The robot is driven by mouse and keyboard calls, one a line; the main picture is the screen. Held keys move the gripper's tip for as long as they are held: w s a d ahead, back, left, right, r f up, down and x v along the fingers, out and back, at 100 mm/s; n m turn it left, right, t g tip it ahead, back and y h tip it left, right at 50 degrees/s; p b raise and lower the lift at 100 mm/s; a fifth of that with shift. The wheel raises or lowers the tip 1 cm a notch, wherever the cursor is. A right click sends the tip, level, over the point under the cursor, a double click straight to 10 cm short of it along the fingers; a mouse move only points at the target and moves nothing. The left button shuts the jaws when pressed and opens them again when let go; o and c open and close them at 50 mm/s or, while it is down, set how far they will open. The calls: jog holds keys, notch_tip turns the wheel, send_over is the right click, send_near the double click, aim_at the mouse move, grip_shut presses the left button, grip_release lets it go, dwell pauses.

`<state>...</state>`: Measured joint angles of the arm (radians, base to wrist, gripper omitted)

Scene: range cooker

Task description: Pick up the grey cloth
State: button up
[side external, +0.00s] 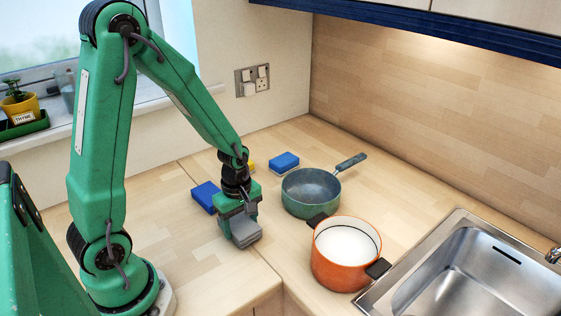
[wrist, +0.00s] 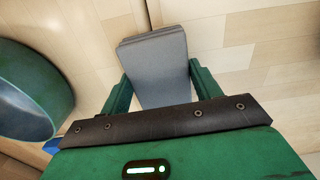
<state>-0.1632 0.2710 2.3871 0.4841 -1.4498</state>
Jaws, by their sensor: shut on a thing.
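The grey cloth (side external: 246,233) is a folded pad at my gripper's end, above or on the wooden worktop. In the wrist view the cloth (wrist: 158,68) fills the space between the two green fingers. My gripper (side external: 240,215) points down and is shut on the cloth; its fingers also show in the wrist view (wrist: 158,92). I cannot tell for certain whether the cloth's underside touches the worktop.
A green pan (side external: 303,207) and an orange pot (side external: 338,275) stand to the right, beside the steel sink (side external: 375,302). Blue sponges (side external: 205,196) (side external: 284,162) lie behind. A yellow thing (side external: 251,166) is partly hidden. Worktop (side external: 215,262) in front is clear.

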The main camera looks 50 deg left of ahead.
jog(key=shift+r, duration=0.85)
jog(key=s+d+r, duration=0.4)
jog(key=d+r, duration=0.4)
jog(key=d, duration=0.2)
jog(key=shift+s+d, duration=0.15)
jog(key=shift+d, duration=0.25)
jog(key=shift+r, duration=0.1)
jog(key=o, duration=0.4)
jog(key=shift+c, duration=1.5)
jog(key=w+a+r, duration=0.1)
jog(key=w+a, duration=0.3)
jog(key=w, duration=0.9)
jog(key=w+a+r, duration=0.2)
jog(key=w+a, duration=0.3)
jog(key=w, duration=0.9)
jog(key=shift+w+r, duration=0.2)
jog(key=shift+w, duration=0.05)
